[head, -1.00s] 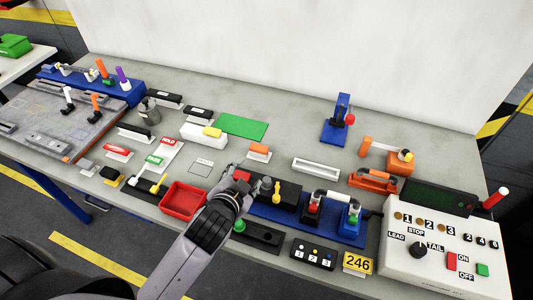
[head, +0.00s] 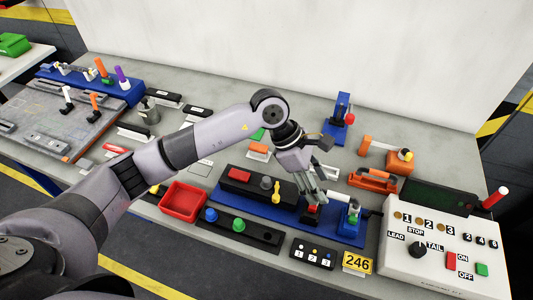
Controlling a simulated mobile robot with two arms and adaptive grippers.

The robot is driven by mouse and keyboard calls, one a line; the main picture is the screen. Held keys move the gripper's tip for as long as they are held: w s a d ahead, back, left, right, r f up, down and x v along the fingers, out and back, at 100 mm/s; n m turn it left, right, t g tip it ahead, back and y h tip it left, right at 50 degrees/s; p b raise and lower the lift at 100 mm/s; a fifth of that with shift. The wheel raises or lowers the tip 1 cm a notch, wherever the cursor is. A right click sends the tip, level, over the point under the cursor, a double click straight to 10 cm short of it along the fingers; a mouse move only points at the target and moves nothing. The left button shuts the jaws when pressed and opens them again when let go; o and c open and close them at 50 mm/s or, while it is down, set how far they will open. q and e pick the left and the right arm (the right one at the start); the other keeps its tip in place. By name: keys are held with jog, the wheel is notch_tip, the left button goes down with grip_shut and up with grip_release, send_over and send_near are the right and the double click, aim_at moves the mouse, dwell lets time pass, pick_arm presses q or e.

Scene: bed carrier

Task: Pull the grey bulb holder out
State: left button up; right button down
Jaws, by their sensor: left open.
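A black block (head: 240,187) stands on a long blue base (head: 235,208). A small grey bulb-shaped piece (head: 266,183) stands upright on it, beside a yellow piece (head: 277,190). I cannot tell for sure that this grey piece is the bulb holder. My left gripper (head: 318,199) is open, pointing down over the right part of the base. Its fingers are right of the grey piece, near a red block (head: 311,211) and a blue block (head: 350,218). The fingers partly hide the pale bar at these blocks; contact is unclear. My right gripper is out of view.
A red tray (head: 183,202) and a black strip with blue and green knobs (head: 240,231) lie in front. A white control box (head: 430,255) stands at right. An orange clamp (head: 372,179) and a blue stand (head: 341,120) are behind. My left arm hides part of the table.

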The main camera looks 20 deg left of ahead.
pick_arm(q)
jog(key=w+a+y, duration=0.2)
jog(key=a+y, duration=0.1)
jog(key=a, duration=0.4)
jog(key=w+a+y, duration=0.3)
jog(key=a+y, duration=0.1)
jog(key=a, duration=0.3)
jog(key=b, duration=0.2)
send_over(266, 179)
jog(key=shift+m+t, duration=0.3)
jog(key=shift+t, duration=0.1)
jog(key=shift+d+f, duration=0.1)
jog(key=shift+f, duration=2.65)
notch_tip(266, 179, down, 2)
jog(key=shift+b, duration=0.65)
jog(key=shift+f+b, duration=0.85)
jog(key=shift+f, duration=0.05)
jog(key=shift+c, duration=0.5)
jog(key=c, duration=1.1)
